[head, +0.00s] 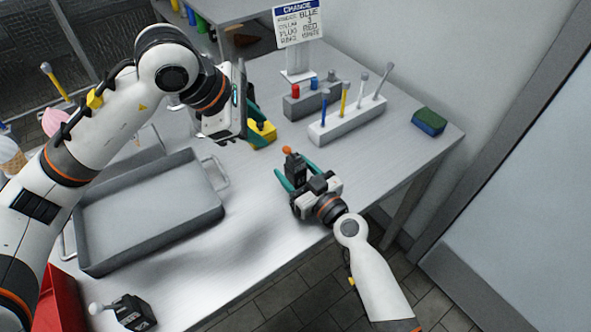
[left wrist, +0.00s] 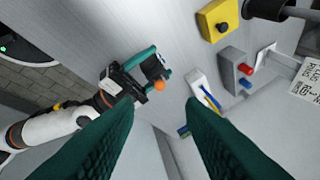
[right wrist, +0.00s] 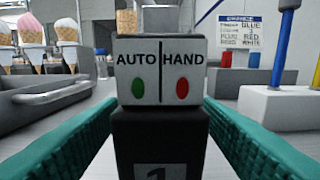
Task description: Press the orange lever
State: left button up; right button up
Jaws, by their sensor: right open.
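The orange lever (head: 287,150) has a round orange knob on a small black box (head: 295,166) near the table's front edge. The orange knob also shows in the left wrist view (left wrist: 159,86). My right gripper (head: 292,176) is open, with its teal fingers on either side of the black box. In the right wrist view the box (right wrist: 160,150) stands between the fingers, marked "1" under an AUTO/HAND plate (right wrist: 160,82); the knob is not seen there. My left gripper (head: 252,112) is open and empty, raised above the table behind the lever.
A yellow box with a black button (head: 262,135) lies near my left gripper. A grey tray (head: 150,205) fills the left. A second black lever box (head: 132,312) is at lower left. Behind stand a grey block with colored lamps (head: 300,103), a levered rack (head: 345,122), and a sign (head: 298,22).

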pick_arm(q)
jog(key=shift+c, duration=0.2)
pick_arm(e)
jog(key=c, duration=1.1)
pick_arm(q)
jog(key=c, duration=0.3)
jog(key=shift+w+a+f+g, duration=0.1)
jog(key=shift+a+f+g, duration=0.15)
jog(key=shift+f+g, duration=0.1)
jog(key=c, duration=0.3)
jog(key=a+f+m+g+h, duration=0.1)
jog(key=w+a+f+m+g+h, duration=0.1)
jog(key=a+f, duration=0.1)
jog(key=a+f+g+h, duration=0.1)
jog(key=a+h, duration=0.1)
jog(key=shift+w+a+f+m, duration=0.1)
jog(key=shift+w+f+m, duration=0.25)
jog(key=shift+w+m, duration=0.05)
grip_shut()
jog(key=w+a+f+h, duration=0.1)
jog(key=w+a+h, duration=0.1)
jog(key=a+h, duration=0.2)
jog(key=shift+w+a+f+m, duration=0.2)
jog(key=shift+a+f+m, duration=0.15)
jog(key=shift+a, duration=0.85)
jog(key=shift+t, duration=0.25)
